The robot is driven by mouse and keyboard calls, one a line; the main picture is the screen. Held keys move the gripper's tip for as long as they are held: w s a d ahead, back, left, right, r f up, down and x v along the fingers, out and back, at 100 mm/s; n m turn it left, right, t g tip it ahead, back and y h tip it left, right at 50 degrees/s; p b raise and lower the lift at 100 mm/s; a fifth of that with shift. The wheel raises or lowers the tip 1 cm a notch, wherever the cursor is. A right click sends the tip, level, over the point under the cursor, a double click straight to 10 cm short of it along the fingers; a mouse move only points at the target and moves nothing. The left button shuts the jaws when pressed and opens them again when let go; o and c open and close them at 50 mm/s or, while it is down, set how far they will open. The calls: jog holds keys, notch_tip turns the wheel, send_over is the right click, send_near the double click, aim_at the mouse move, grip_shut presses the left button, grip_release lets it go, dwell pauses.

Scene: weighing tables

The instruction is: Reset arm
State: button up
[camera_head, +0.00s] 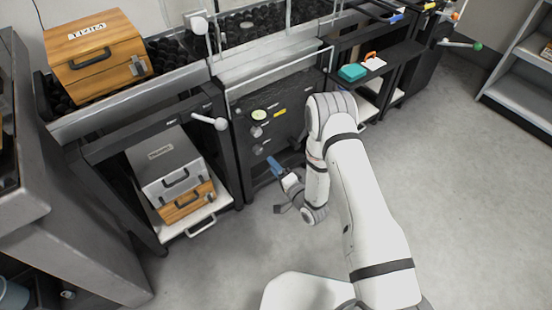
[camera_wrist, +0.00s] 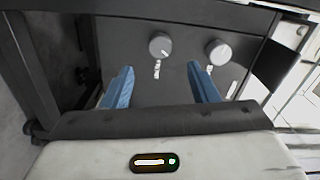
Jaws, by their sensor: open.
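My white arm reaches from the lower right of the head view toward the dark cabinet front. My gripper (camera_head: 278,187) hangs low in front of that cabinet, its blue fingers pointing at it. In the wrist view my gripper (camera_wrist: 160,90) shows two blue fingers set wide apart, with nothing between them. Beyond the fingers is the dark panel (camera_wrist: 130,40) with two round grey knobs, one knob (camera_wrist: 160,44) at the middle and the other knob (camera_wrist: 217,52) to its right. The fingers appear apart from the panel.
A wooden case (camera_head: 95,55) stands on the left table. A grey case (camera_head: 163,165) and a smaller wooden case (camera_head: 188,203) sit on the shelf below. A white lever (camera_head: 212,121) sticks out nearby. Open floor (camera_head: 460,200) lies to the right.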

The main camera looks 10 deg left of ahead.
jog(key=w+d+r+n+h+p, duration=0.15)
jog(key=w+r+p, duration=0.25)
jog(key=r, duration=0.4)
jog(key=w+d+r+n+h+p, duration=0.1)
jog(key=w+d+r+h+p, duration=0.25)
jog(key=r, duration=0.45)
jog(key=s+d+r+n+g+h+p, duration=0.1)
jog(key=s+d+r+h+p, duration=0.15)
jog(key=d+r+p, duration=0.8)
jog(key=s+d+r+n+g+h+p, duration=0.15)
jog(key=d+r+h, duration=0.3)
jog(key=r, duration=1.25)
jog(key=s+d+r+g+p, duration=0.3)
jog(key=s+d+r+p, duration=0.1)
jog(key=s+r, duration=0.7)
jog(key=s+d+r+g+h+p, duration=0.1)
jog(key=s+d+r+g+p, duration=0.2)
jog(key=s+r, duration=0.8)
jog(key=s+d+p, duration=0.2)
jog(key=s+p, duration=0.2)
jog(key=shift+s+d+r+n+g+h, duration=0.2)
jog(key=shift+d+r+n+g+h, duration=0.1)
jog(key=shift+n+g, duration=0.1)
